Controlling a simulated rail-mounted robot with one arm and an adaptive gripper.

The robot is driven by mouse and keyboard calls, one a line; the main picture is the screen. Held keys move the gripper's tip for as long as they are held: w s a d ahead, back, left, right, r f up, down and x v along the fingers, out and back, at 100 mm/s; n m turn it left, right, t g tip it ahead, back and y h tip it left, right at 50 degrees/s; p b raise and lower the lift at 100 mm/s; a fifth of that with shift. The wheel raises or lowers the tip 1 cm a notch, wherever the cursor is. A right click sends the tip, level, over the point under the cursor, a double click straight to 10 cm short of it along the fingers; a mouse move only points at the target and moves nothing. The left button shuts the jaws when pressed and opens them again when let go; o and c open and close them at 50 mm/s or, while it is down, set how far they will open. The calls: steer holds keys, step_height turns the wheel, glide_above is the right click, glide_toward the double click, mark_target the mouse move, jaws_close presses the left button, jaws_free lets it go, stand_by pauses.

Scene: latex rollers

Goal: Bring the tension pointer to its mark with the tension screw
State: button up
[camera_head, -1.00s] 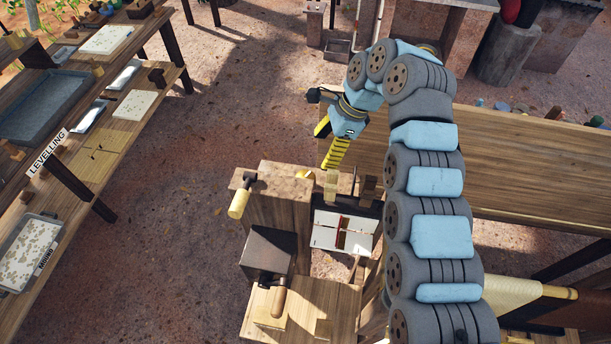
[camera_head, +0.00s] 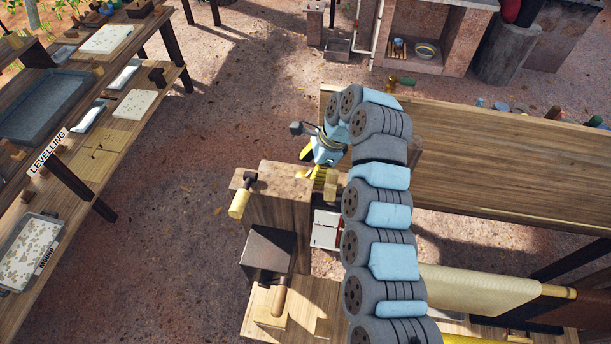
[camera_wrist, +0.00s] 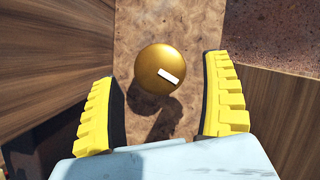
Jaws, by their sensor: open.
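A round brass knob with a white bar on its face, apparently the tension screw (camera_wrist: 161,68), sits between my yellow fingers in the wrist view. My gripper (camera_wrist: 158,80) is open, with a finger on each side of the knob and visible gaps to both. In the head view my gripper (camera_head: 315,176) is low at the back of the wooden machine (camera_head: 283,205); the knob cannot be made out there. A white panel with a red edge (camera_head: 325,230) is partly covered by my arm. I cannot make out the tension pointer or its mark.
A long wooden table (camera_head: 500,165) lies right of my arm. A shelf rack with trays (camera_head: 90,150) stands left. Open floor lies between.

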steer(key=shift+x, duration=1.2)
steer(key=shift+c, duration=0.4)
steer(key=c, duration=1.1)
